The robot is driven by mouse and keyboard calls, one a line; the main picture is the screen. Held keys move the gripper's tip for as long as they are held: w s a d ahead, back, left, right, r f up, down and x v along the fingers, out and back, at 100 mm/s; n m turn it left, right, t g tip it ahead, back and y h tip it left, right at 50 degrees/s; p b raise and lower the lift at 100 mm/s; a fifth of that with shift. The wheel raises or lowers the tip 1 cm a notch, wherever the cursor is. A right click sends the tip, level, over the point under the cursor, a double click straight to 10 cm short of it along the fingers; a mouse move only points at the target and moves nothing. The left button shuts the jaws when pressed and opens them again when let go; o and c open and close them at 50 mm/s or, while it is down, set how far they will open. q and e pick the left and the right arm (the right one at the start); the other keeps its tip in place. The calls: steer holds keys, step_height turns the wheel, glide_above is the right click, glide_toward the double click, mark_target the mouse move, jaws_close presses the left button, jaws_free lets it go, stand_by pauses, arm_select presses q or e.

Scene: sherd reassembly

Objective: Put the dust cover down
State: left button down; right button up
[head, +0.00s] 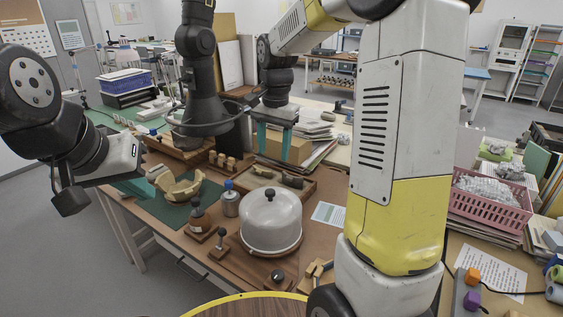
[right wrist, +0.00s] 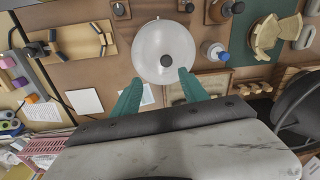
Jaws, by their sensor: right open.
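The dust cover (head: 270,222) is a whitish, cloudy dome with a small dark knob on top. It stands upright on a brown round base on the bench; I cannot make out what is inside. In the right wrist view the dust cover (right wrist: 163,45) shows from above. My right gripper (head: 274,152) is open and empty, with its teal fingers apart from the cover. In the right wrist view its fingertips (right wrist: 158,76) lie either side of the knob's line. My left gripper (head: 152,181) is beside the sherd bowl (head: 181,186); its grip is unclear.
A blue-capped jar (head: 230,199) and a dark-topped bottle (head: 197,216) stand left of the cover. A wooden tray (head: 298,190) with sherds lies behind it. A paper sheet (head: 328,214) lies to its right. A pink basket (head: 488,207) stands further right.

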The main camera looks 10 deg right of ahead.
steer(key=s+d+r+n+t+y, duration=0.1)
steer(key=s+r+n+t, duration=0.1)
steer(key=s, duration=0.8)
steer(key=s+r+n+t, duration=0.3)
steer(key=s+n, duration=0.3)
steer(key=s, duration=0.5)
steer(key=shift+s+d+r+y, duration=0.3)
steer(key=shift+d+r+y, duration=0.05)
steer(key=shift+r+y, duration=0.1)
